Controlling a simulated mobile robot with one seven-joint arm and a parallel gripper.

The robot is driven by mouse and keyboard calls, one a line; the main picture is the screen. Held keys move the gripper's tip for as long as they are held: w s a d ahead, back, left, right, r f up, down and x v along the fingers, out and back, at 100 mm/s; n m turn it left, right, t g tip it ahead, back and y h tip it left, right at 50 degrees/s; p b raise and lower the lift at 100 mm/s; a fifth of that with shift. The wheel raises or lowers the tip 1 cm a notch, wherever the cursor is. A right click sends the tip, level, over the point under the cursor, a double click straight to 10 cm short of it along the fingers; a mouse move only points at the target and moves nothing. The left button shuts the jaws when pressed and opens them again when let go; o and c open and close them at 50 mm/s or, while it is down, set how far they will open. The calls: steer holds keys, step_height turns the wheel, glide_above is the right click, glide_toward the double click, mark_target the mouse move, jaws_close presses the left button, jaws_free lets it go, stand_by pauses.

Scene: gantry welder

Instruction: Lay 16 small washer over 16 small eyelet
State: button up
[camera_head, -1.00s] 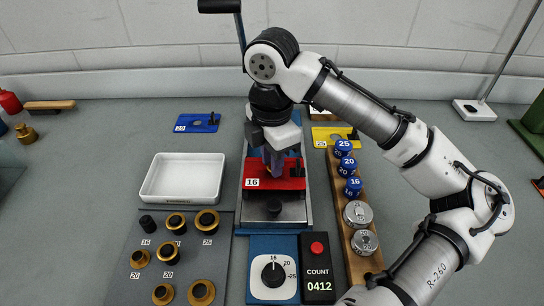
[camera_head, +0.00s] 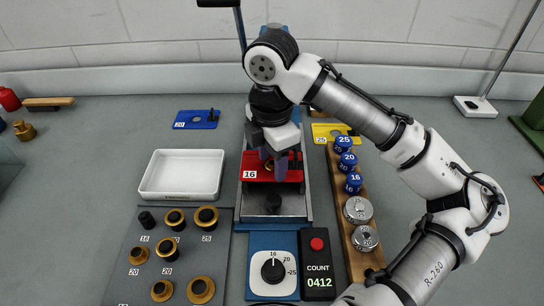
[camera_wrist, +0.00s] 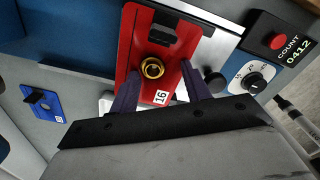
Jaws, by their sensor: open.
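The red plate labelled 16 (camera_head: 290,174) sits on the press. In the wrist view the same red plate (camera_wrist: 135,75) bears a brass ring (camera_wrist: 152,68) around its seat. I cannot tell whether this ring is the eyelet alone or the washer lying over it. My gripper (camera_head: 272,164) is low over the red plate. In the wrist view my gripper (camera_wrist: 160,78) is open, with one dark finger on each side of the ring, apart from it. On the grey mat, a small black piece (camera_head: 147,220) stands by a 16 label.
An empty white tray (camera_head: 182,194) stands left of the press. Several brass rings lie on the mat (camera_head: 125,290). A wooden rack (camera_head: 342,215) of blue and steel dies is at the right. A dial (camera_head: 272,271) and a counter box (camera_head: 318,283) are in front.

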step_height(320, 180, up, 14)
steer(key=p, duration=0.1)
stand_by(0.4)
